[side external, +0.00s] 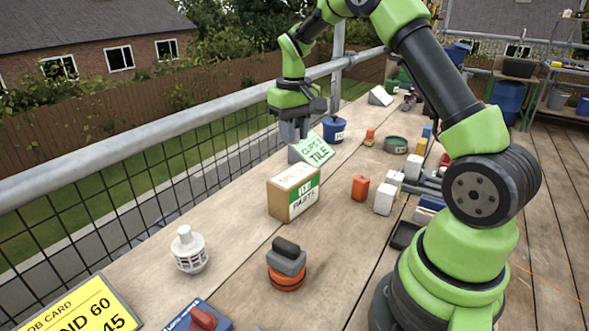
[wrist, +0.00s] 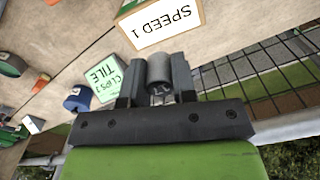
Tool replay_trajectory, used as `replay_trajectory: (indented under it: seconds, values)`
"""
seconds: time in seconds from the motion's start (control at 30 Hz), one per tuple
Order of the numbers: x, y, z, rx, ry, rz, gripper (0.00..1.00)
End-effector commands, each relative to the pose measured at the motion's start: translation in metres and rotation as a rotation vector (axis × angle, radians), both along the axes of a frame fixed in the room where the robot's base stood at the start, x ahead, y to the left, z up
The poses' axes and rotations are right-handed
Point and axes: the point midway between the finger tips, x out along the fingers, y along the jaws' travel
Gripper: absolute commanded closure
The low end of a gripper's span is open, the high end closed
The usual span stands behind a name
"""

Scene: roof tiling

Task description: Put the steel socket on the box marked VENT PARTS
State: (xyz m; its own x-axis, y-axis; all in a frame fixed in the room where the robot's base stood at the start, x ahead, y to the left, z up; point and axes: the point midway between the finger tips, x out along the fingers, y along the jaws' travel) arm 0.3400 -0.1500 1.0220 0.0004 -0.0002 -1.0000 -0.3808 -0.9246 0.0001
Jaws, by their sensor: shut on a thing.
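My gripper (side external: 293,131) hangs above the deck near the railing, beyond the cardboard box. In the wrist view, my gripper (wrist: 157,82) is shut on the grey cylindrical steel socket (wrist: 159,67), held between its two fingers. I cannot make out the socket in the side view. The cardboard box (side external: 280,202) stands on the planks, with a green and white label on its front ending in PARTS; the upper word is hard to read. In the wrist view a box (wrist: 165,30) with a white SPEED 1 face lies beyond the fingertips, apart from the socket.
A green CLIPS TILE card (side external: 316,149) stands close to my gripper, beside a blue pot (side external: 334,130). A white vent cap (side external: 189,250) and a grey-and-orange object (side external: 287,265) are nearer the camera. Orange and white blocks stand right of the box. The railing (side external: 180,127) runs along the left.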

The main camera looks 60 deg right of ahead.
Motion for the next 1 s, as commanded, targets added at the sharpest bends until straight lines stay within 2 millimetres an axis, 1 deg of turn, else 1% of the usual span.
replay_trajectory:
  seconds: [0.03,0.1,0.27,0.5,0.6,0.8,0.93,0.97,1.0]
  values:
    - [-0.001,0.000,-0.012,0.003,0.006,0.000,0.98]
    - [-0.001,0.000,-0.025,0.004,0.006,0.000,0.98]
    - [-0.001,0.000,-0.042,0.001,0.003,-0.001,0.98]
    - [-0.001,0.000,-0.075,0.002,0.002,-0.001,0.98]
    - [-0.001,0.000,-0.079,0.001,0.001,-0.002,0.98]
    - [0.000,0.000,-0.078,0.000,0.000,-0.002,0.98]
    - [0.000,0.000,-0.081,0.000,0.000,-0.002,0.98]
    - [0.000,0.000,-0.081,0.000,-0.001,-0.002,0.68]
    - [0.000,0.000,-0.081,0.000,-0.001,-0.002,0.59]
